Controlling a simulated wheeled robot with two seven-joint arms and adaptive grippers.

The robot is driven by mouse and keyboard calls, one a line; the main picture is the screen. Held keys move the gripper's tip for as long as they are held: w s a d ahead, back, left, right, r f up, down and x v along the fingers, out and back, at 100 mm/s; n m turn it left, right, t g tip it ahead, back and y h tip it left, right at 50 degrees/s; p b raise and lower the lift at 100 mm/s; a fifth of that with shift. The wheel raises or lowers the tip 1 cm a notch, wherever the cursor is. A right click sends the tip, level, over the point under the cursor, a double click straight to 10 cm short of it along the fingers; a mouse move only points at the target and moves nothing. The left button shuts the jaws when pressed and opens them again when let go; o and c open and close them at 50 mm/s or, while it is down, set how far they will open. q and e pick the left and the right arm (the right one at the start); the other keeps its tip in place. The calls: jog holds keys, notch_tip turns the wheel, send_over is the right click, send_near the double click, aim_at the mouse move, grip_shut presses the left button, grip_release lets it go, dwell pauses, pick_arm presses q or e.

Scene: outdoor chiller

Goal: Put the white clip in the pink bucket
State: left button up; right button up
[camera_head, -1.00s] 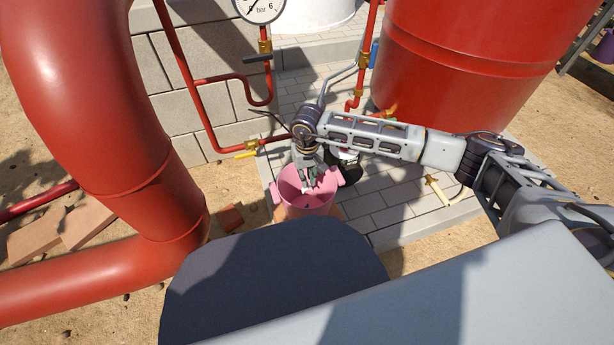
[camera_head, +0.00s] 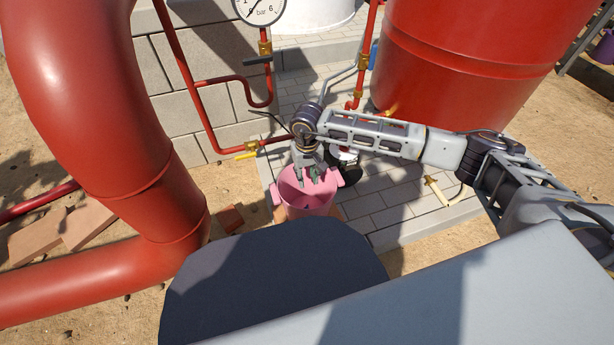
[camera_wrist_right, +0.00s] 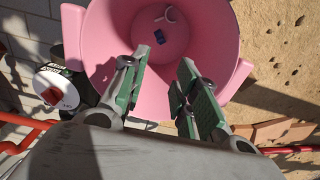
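The pink bucket (camera_head: 307,206) stands below my right gripper in the head view, and its inside (camera_wrist_right: 113,38) fills the top middle of the right wrist view. My right gripper (camera_head: 308,182) points down over the bucket's mouth. Its green-padded fingers (camera_wrist_right: 160,82) are apart with nothing between them. A small white curved piece (camera_wrist_right: 172,14), which looks like the white clip, lies inside at the bucket's far part in the wrist view. It is partly hard to make out. My left gripper is not in view.
A small dark blue thing (camera_wrist_right: 158,36) lies in the bucket. A red-knobbed device (camera_wrist_right: 57,92) stands beside the bucket. A large red pipe (camera_head: 110,120) is at left, and a red tank (camera_head: 480,50) is at back right.

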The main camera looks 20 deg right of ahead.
notch_tip(320, 180, up, 6)
jog(key=p, duration=0.2)
jog(key=shift+f+p, duration=0.1)
jog(key=shift+p, duration=0.25)
jog(key=shift+s, duration=0.15)
dwell(0.6)
